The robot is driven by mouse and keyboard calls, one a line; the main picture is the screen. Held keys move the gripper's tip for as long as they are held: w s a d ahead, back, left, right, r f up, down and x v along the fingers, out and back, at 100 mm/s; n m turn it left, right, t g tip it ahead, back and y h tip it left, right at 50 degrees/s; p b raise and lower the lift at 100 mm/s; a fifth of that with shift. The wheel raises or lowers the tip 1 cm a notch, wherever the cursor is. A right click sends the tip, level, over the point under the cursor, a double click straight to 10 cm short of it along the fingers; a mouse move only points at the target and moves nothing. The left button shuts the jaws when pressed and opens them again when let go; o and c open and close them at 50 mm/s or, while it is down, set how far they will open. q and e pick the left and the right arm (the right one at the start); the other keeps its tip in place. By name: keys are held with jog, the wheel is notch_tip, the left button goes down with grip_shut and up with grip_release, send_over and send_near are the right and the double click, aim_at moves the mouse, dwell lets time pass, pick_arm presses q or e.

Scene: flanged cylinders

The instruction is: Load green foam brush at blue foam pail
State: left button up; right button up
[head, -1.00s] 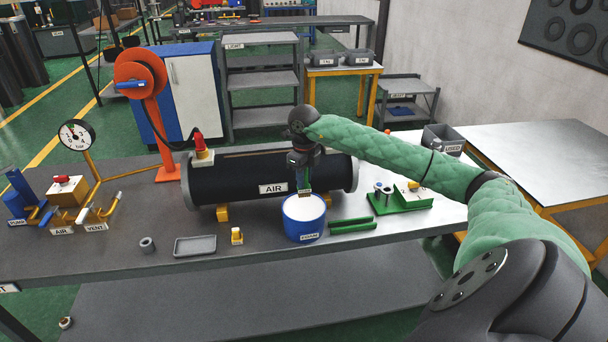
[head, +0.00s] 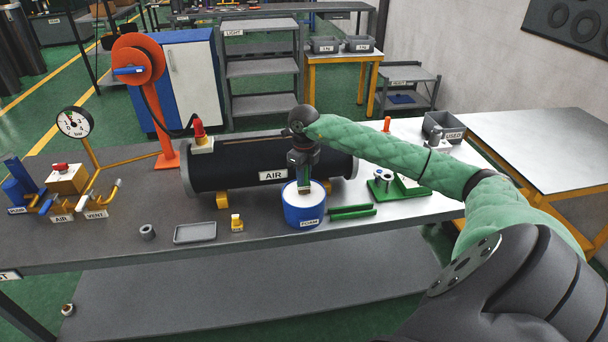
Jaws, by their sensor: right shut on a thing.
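The blue foam pail (head: 304,212), labelled FOAM and filled with white foam, stands on the bench in front of the black AIR cylinder. My right gripper (head: 304,186) points straight down over the pail and is shut on the foam brush (head: 304,191). Only a small part of the brush shows, with a green piece between the fingers. Its lower end is at the white foam; whether it dips into it I cannot tell. My left gripper is not in view.
The AIR cylinder (head: 235,171) lies close behind the pail. Green bars (head: 352,212) lie just right of it, and a green tray (head: 402,189) further right.

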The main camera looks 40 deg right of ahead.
dwell(0.3)
jog(key=shift+f+b, duration=0.4)
jog(key=shift+f, duration=0.05)
dwell(0.4)
jog(key=shift+f+b, duration=0.1)
jog(key=shift+b, duration=0.35)
dwell(2.1)
jog(key=shift+r+p, duration=0.75)
jog(key=shift+r, duration=2.8)
